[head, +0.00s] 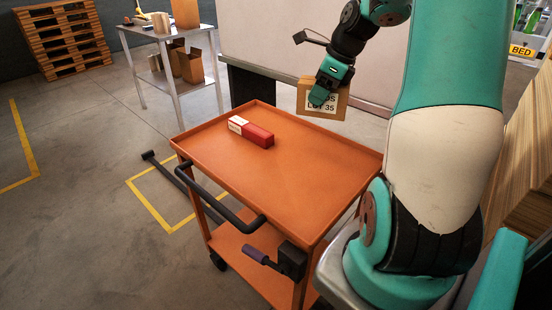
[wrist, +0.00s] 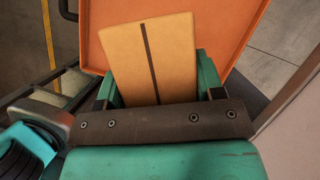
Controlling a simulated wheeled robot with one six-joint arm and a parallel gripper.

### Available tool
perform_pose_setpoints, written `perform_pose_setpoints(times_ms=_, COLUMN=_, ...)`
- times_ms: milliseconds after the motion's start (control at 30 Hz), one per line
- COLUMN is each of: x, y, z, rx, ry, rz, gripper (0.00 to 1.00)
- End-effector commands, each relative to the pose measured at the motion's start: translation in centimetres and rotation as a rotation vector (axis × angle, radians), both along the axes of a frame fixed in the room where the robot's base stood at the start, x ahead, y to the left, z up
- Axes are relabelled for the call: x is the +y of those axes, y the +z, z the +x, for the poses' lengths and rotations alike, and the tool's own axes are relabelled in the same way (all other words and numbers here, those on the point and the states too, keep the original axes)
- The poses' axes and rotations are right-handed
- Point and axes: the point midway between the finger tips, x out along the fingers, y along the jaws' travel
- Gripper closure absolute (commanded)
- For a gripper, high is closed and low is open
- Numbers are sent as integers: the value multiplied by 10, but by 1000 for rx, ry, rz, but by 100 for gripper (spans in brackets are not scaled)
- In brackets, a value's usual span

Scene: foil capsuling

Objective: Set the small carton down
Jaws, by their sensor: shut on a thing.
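The small carton (head: 335,103) is a brown cardboard box with a white label printed in black. My gripper (head: 322,98) is shut on it and holds it in the air above the far right edge of an orange cart (head: 300,194). In the wrist view the carton (wrist: 148,50) shows a tan face with a dark stripe down it. It sits slightly tilted between the teal fingers of my gripper (wrist: 158,88). The cart's orange top (wrist: 92,42) lies behind and below it.
A red and white box (head: 252,133) lies on the cart top, left of centre; the rest of the top is clear. The cart has a raised rim and a black handle (head: 222,198). A metal table (head: 172,62) with brown boxes and a pallet stack (head: 64,38) stand farther back.

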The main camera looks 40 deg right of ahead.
Motion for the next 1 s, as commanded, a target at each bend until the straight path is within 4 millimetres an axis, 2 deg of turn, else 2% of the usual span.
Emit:
perform_pose_setpoints(times_ms=67, x=-4, y=-3, z=-3, rx=1, ry=-46, rz=2, gripper=68)
perform_pose_setpoints(times_ms=167, x=-4, y=-21, z=-4, rx=5, ry=-63, rz=6, gripper=68)
perform_pose_setpoints(times_ms=400, x=-3, y=-89, z=-4, rx=8, ry=-59, rz=7, gripper=68)
perform_pose_setpoints(times_ms=600, x=-3, y=-136, z=-4, rx=6, ry=-57, rz=5, gripper=68)
perform_pose_setpoints(times_ms=867, x=-3, y=-163, z=-4, rx=5, ry=-55, rz=3, gripper=68)
perform_pose_setpoints(times_ms=1000, x=-3, y=-186, z=-4, rx=6, ry=-57, rz=4, gripper=68)
